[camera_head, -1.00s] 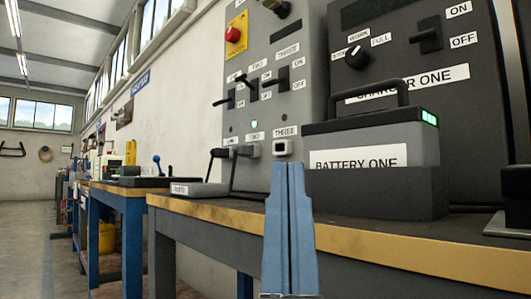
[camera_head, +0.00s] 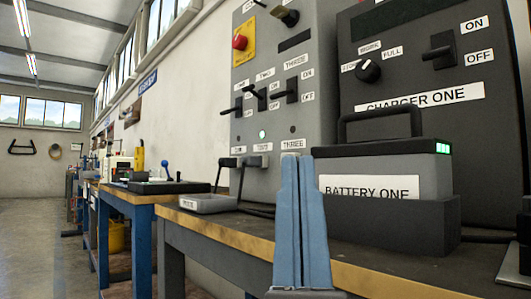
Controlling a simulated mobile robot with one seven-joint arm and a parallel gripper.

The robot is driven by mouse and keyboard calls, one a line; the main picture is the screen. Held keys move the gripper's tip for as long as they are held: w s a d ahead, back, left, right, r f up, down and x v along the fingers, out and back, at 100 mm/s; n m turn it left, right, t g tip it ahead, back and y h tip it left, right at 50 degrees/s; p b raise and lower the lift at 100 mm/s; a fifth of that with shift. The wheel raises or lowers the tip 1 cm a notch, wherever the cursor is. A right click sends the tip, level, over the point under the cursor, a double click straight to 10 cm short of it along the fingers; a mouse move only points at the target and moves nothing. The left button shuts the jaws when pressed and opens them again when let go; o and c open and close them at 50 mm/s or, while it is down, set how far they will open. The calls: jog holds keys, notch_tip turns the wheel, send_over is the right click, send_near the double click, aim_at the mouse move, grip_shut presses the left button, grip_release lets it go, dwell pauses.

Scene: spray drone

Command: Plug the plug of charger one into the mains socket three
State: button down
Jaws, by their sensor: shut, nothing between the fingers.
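The wall panel (camera_head: 285,115) carries the mains sockets low down. The label THREE (camera_head: 293,145) shows, but socket three below it is hidden behind my gripper. Two dark plugs with cables sit at the sockets to the left: the left one (camera_head: 226,163) and the one under label TWO (camera_head: 251,162). I cannot tell which charger either belongs to. Charger one (camera_head: 440,75) is the large dark cabinet at right. My blue gripper (camera_head: 297,158) is shut and empty, pointing up in front of the bench, left of battery one (camera_head: 385,178).
The bench (camera_head: 385,262) has a wooden front edge. Battery one sits in a dark holder (camera_head: 400,222). A small grey labelled tray (camera_head: 207,204) lies left of my gripper. A blue bench (camera_head: 140,218) stands further back. The left aisle floor is clear.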

notch_tip(320, 180, up, 28)
jog(key=p, duration=2.6)
jog(key=shift+r, duration=0.25)
